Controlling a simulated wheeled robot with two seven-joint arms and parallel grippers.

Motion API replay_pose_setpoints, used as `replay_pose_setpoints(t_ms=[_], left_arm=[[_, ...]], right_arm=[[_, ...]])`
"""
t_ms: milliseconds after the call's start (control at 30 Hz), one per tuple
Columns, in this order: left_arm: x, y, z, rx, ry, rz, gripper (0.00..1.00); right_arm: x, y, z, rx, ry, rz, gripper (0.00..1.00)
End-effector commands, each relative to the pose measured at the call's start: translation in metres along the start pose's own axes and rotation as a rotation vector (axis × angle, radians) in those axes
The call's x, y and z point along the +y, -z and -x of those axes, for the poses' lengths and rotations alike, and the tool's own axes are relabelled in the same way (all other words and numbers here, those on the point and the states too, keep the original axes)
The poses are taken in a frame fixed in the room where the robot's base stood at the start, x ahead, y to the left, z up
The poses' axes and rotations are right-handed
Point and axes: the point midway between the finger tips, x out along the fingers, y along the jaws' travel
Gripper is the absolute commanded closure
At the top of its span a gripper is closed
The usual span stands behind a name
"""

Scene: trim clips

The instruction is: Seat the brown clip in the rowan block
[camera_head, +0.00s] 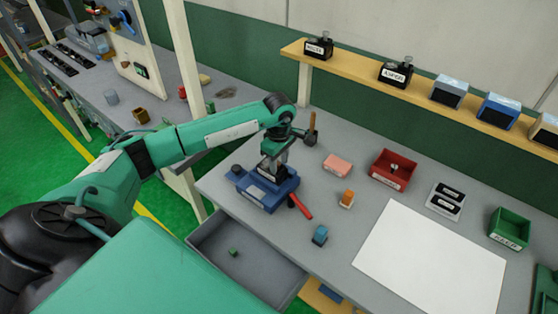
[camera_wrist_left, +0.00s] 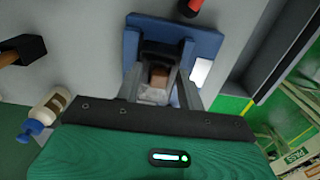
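My left gripper (camera_head: 273,166) points down over a blue fixture (camera_head: 257,197) with a white label. In the left wrist view its two grey fingers (camera_wrist_left: 161,84) reach toward the fixture (camera_wrist_left: 206,44). A small brown piece (camera_wrist_left: 159,74), likely the brown clip, shows between the fingertips, with a pale piece nearer the palm. A dark block (camera_wrist_left: 160,50) sits in the fixture just beyond; its label does not show, so I cannot tell if it is the rowan block. Whether the fingers press on the brown piece is unclear. My right gripper is out of view.
A red handle (camera_head: 300,207) sticks out of the fixture. Nearby are an orange block (camera_head: 346,199), a blue block (camera_head: 320,235), a pink piece (camera_head: 337,165) and a red bin (camera_head: 404,163). An open drawer (camera_head: 285,278) lies in front. A white sheet (camera_head: 430,262) covers the right.

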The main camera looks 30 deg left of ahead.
Motion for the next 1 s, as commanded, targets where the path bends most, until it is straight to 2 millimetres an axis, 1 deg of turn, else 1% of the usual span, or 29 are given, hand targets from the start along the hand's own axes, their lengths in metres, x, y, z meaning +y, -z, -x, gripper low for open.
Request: replay_pose_setpoints(t_ms=[267,367,400,433,567,800,900,1000], left_arm=[[0.0,0.0,0.001,0.0,0.001,0.0,0.61],[0.0,0.0,0.004,0.0,0.001,0.0,0.61],[0.0,0.0,0.006,0.0,0.0,0.0,0.61],[0.001,0.0,0.007,0.001,-0.003,0.0,0.61],[0.001,0.001,0.03,0.002,-0.006,-0.001,0.61],[0.001,0.0,0.08,0.001,-0.004,0.0,0.61],[0.001,0.0,0.097,0.001,-0.004,-0.001,0.61],[0.001,0.0,0.11,0.0,-0.002,-0.001,0.61]], right_arm=[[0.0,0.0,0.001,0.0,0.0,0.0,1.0],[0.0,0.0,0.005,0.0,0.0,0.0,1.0],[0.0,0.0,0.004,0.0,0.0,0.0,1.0],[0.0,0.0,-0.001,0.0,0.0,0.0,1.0],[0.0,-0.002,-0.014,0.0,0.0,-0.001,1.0],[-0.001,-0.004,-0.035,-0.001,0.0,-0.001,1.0],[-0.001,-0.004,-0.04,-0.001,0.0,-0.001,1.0],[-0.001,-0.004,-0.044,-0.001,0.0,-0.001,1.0]])
